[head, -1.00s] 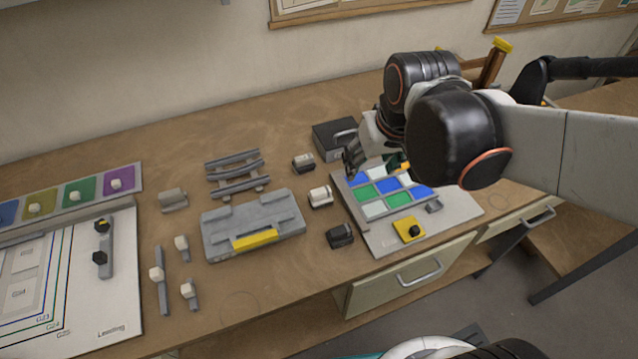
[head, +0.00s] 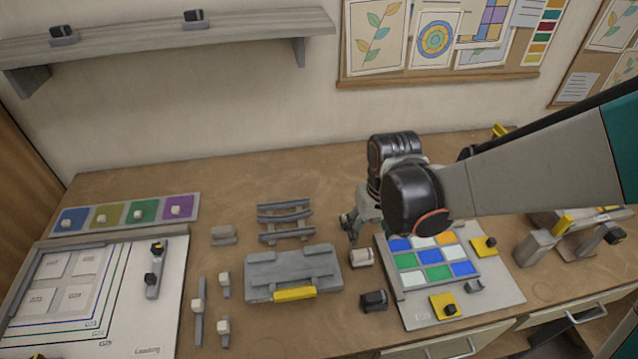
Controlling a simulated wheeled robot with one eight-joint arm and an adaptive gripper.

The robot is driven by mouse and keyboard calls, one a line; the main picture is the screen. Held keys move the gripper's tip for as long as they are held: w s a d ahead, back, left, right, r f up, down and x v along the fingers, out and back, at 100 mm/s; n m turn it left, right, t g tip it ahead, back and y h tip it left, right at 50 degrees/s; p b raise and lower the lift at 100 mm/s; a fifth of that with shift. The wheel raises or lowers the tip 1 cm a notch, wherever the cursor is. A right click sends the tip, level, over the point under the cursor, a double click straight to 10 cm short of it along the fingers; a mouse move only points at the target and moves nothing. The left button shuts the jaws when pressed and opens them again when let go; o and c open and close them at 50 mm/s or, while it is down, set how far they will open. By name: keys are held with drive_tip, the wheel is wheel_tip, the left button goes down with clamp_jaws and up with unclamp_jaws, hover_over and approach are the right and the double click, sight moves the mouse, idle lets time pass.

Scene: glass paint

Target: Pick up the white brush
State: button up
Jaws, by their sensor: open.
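A small block-shaped piece with a white top (head: 361,258), which looks like the white brush, rests on the table just left of the colour-tile panel (head: 438,262). A similar black piece (head: 374,300) sits in front of it. My gripper (head: 350,232) points down with open fingers, just behind the white piece and apart from it in the picture. My wrist and arm cover the back edge of the panel. The fingers are small and partly shaded, and I cannot tell their exact height above the table.
A grey tray with a yellow handle (head: 293,275) and a curved rack (head: 285,221) lie to the left. Several white-knobbed tools (head: 198,306) stand farther left, beside a marked board (head: 120,335). A shelf (head: 165,42) is on the wall. Bare table lies behind the rack.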

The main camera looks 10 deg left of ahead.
sight(363, 252)
drive_tip(key=f+b, duration=0.3)
drive_tip(key=f, duration=0.1)
drive_tip(key=w+f+b, duration=0.1)
drive_tip(key=f+b, duration=0.2)
drive_tip(key=f, duration=0.2)
drive_tip(key=f+b, duration=0.3)
drive_tip(key=f, duration=0.1)
drive_tip(key=shift+w+a+f, duration=0.3)
drive_tip(key=shift+w+f, duration=0.05)
drive_tip(key=shift+w, duration=0.05)
drive_tip(key=shift+r, duration=0.1)
drive_tip(key=c, duration=0.9)
drive_tip(key=shift+c, duration=0.2)
wheel_tip(363, 252, up, 20)
drive_tip(key=p, duration=1.4)
